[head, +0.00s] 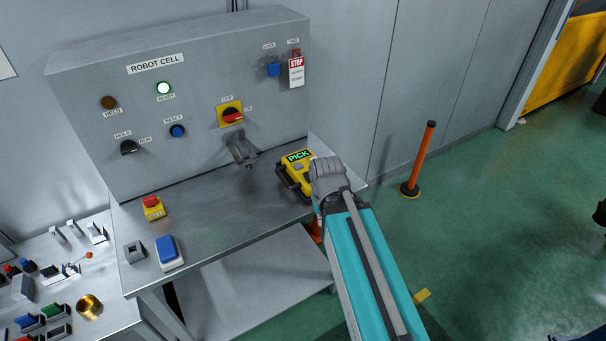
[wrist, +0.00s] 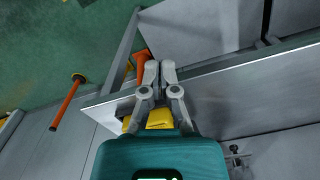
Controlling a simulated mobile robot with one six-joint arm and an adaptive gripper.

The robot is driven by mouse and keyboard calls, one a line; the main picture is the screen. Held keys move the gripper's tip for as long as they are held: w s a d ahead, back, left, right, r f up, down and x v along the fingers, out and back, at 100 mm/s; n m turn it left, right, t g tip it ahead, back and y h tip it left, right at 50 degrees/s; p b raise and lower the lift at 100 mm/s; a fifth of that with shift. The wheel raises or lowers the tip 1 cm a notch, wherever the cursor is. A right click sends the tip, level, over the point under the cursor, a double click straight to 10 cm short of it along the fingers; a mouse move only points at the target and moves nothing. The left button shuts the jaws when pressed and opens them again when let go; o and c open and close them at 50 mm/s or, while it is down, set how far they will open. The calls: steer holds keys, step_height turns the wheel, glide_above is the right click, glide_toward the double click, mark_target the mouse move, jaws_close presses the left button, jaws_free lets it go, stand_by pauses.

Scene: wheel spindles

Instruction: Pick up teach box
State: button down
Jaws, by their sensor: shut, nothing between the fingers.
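The teach box (head: 292,180) looks yellow and black and lies near the right end of the grey bench, in front of the upright panel. My grey wrist covers its right side in the head view. In the wrist view a yellow part of it (wrist: 160,119) shows behind the finger bases, and my teal gripper housing hides much of the rest. My gripper (wrist: 160,68) is shut and empty, its fingers above the bench edge. I cannot tell whether it touches the box. In the head view the fingers are not clearly visible.
The panel (head: 90,95) stands behind the bench (head: 228,222). A yellow-based red button (head: 153,208) and a blue-topped box (head: 169,252) sit to the left. An orange post (head: 422,158) stands right on the green floor. An orange object (wrist: 143,66) shows below the bench edge.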

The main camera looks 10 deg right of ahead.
mark_target(298, 165)
stand_by(0.4)
steer(key=c, duration=1)
jaws_free()
steer(key=shift+w+r, duration=0.1)
steer(key=shift+w, duration=0.15)
steer(key=o, duration=0.8)
steer(key=shift+n, duration=0.5)
steer(key=w+r+p, duration=0.1)
steer(key=w, duration=0.1)
steer(key=w+r+p, duration=0.1)
steer(key=w, duration=0.2)
steer(key=w+r+p, duration=0.1)
steer(key=w, duration=0.2)
steer(key=shift+w+a+r, duration=0.1)
steer(key=shift+w+a, duration=0.1)
steer(key=shift+c, duration=0.2)
steer(key=w+r+n+p, duration=0.1)
steer(key=w+r+p, duration=0.2)
steer(key=w, duration=0.7)
steer(key=w+a+r+n+p, duration=0.1)
steer(key=w+r+n+p, duration=0.1)
steer(key=w, duration=0.9)
steer(key=shift+a+r+p, duration=0.25)
steer(key=shift+r+p, duration=0.6)
steer(key=shift+p, duration=0.25)
steer(key=shift+s+f, duration=0.1)
steer(key=shift+f, duration=0.05)
